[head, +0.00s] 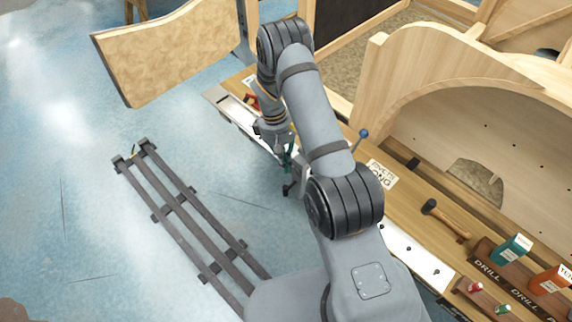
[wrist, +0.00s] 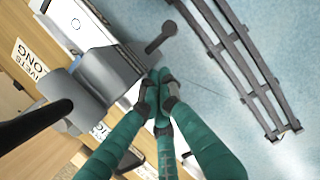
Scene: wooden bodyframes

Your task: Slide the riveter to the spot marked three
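A grey metal tool with a dark rod, which looks like the riveter, fills the left of the wrist view (wrist: 105,75). A short dark handle (wrist: 160,38) sticks out beside it over the floor. In the head view the tool (head: 302,180) is mostly hidden behind my arm, at the bench's front edge. My gripper (wrist: 160,82) has teal fingers, with their tips drawn together beside the tool's lower right corner. I cannot tell whether they touch it or pinch anything. In the head view my gripper (head: 286,158) is small and partly covered. No mark for spot three is readable.
The wooden bench (head: 408,205) runs diagonally, with a white strip (head: 418,256) along its front. A hammer (head: 445,218), a "LONG" label (head: 381,175) and drill boxes (head: 512,249) lie to the right. A dark metal frame (head: 190,220) lies on the open blue floor at left.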

